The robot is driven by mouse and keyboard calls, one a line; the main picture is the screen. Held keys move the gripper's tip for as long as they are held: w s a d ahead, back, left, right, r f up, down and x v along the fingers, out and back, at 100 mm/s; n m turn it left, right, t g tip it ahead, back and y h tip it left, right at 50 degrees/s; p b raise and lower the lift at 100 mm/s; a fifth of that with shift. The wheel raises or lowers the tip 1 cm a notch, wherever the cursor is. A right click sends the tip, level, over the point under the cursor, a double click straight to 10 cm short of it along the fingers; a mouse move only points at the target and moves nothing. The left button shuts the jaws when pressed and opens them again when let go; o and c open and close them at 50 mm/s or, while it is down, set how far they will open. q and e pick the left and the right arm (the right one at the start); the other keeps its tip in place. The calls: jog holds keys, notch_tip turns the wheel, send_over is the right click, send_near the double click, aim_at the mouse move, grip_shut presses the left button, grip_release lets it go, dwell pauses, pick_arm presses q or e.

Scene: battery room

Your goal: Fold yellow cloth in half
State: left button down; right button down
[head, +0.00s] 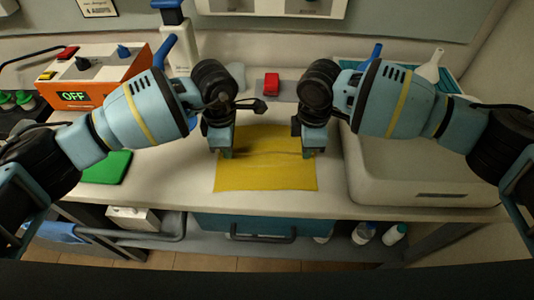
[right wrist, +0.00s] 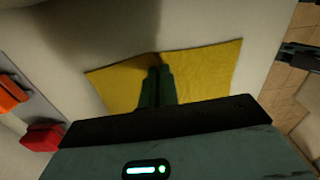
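The yellow cloth (head: 265,178) lies spread on the white counter, with a slightly raised crease running across it between my two grippers. It also shows in the right wrist view (right wrist: 205,72). My left gripper (head: 227,154) points down at the cloth's left edge, its fingers close together on the fabric. My right gripper (head: 308,153) points down at the right edge. In the right wrist view its dark green fingers (right wrist: 157,85) are together, with the cloth puckered at their tips. The fingertip contact is small and partly shadowed.
A red block (head: 271,83) stands behind the cloth. A white sink (head: 415,180) is at the right, a green pad (head: 107,167) at the left, and an orange-fronted device (head: 95,93) behind it. The counter's front edge is close to the cloth.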

pick_arm(q)
jog(key=shift+f, duration=0.1)
pick_arm(e)
jog(key=shift+s+f, duration=0.1)
jog(key=shift+f, duration=0.05)
